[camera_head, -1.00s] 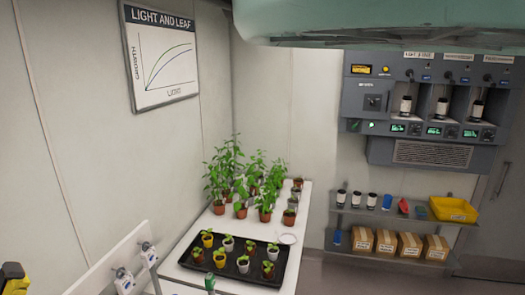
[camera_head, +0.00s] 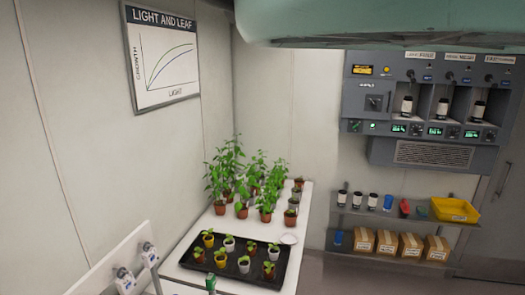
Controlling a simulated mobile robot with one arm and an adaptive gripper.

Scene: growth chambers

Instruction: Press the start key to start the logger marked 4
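I cannot make out a logger marked 4 or its start key in the head view. A grey wall unit (camera_head: 374,88) at the right has three bays, each with a dark-and-white cylinder, and small green-lit displays (camera_head: 400,128) below. It also carries an amber display (camera_head: 362,70), a yellow round button or lamp (camera_head: 387,70) and a green one (camera_head: 373,126). The labels above the bays are too small to read. My gripper is not in view.
A white bench (camera_head: 205,221) along the left wall holds potted plants (camera_head: 240,180) and a black tray (camera_head: 190,264) of seedlings. Right of it, a wall shelf (camera_head: 400,217) holds cups and a yellow bin (camera_head: 455,209), with cardboard boxes (camera_head: 387,242) below. A pale green shape (camera_head: 380,25) covers the top.

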